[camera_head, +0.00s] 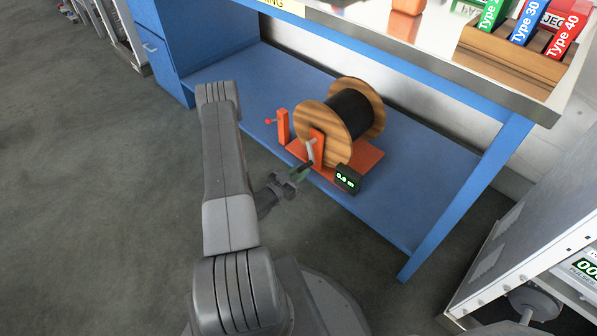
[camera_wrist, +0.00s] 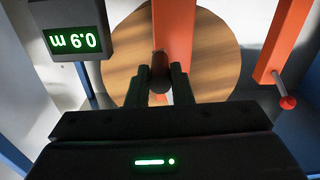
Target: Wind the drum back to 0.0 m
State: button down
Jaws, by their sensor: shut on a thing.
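The drum (camera_head: 312,118) has wooden flanges and a dark winding and stands in an orange stand (camera_head: 366,160) on the blue lower shelf. One flange (camera_wrist: 215,50) fills the middle of the wrist view. A grey crank (camera_head: 310,150) sits at the drum's near side. My gripper (camera_head: 300,172) reaches it from the front. In the wrist view my gripper (camera_wrist: 161,84) is shut on the crank's dark round handle (camera_wrist: 160,62). A small black display (camera_head: 347,179) stands beside the stand; in the wrist view this display (camera_wrist: 72,40) is upside down and appears to read 0.9 m.
An orange post with a red-knobbed lever (camera_head: 282,126) stands left of the drum; its red knob (camera_wrist: 287,102) is right of my gripper in the wrist view. The table top (camera_head: 440,70) overhangs the shelf, and a blue leg (camera_head: 465,200) stands at right. Floor at left is clear.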

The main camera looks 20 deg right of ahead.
jog(key=s+d+r+n+p, duration=0.1)
jog(key=r+n, duration=0.4)
jog(key=n, duration=0.5)
jog(key=s+r+n+p, duration=0.1)
jog(key=s+r+n, duration=0.2)
jog(key=r+n, duration=0.3)
jog(key=shift+s+d+n, duration=0.15)
jog(key=shift+d+n, duration=0.25)
jog(key=shift+n, duration=2)
jog(key=c, duration=1.3)
grip_release()
jog(key=shift+a, duration=0.1)
